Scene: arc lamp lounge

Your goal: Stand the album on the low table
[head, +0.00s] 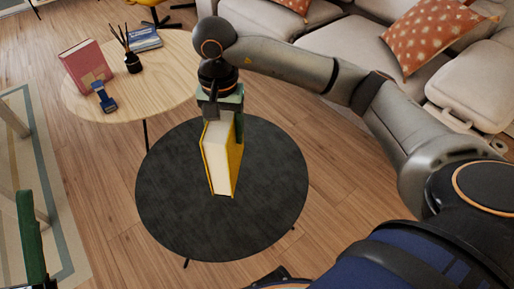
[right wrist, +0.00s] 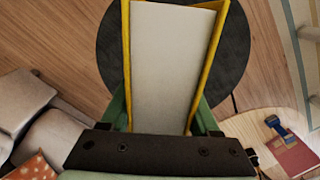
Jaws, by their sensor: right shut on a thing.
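The album (head: 221,160) is a thick yellow-covered book with a white page block. My right gripper (head: 221,108) is shut on its upper end and holds it upright over the low table (head: 275,180), a round black top on thin legs. Whether the album's lower edge touches the tabletop I cannot tell. In the right wrist view the album (right wrist: 172,60) stretches away between the green fingers, with the dark low table (right wrist: 236,55) behind it. My left gripper (head: 32,240) shows only as a green part at the lower left edge; its opening is not visible.
A round wooden table (head: 165,85) at the back left bears a red book (head: 85,66), a blue device (head: 104,97), a reed diffuser (head: 132,62) and a blue book (head: 144,38). A beige sofa (head: 345,45) stands behind. The black tabletop is otherwise bare.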

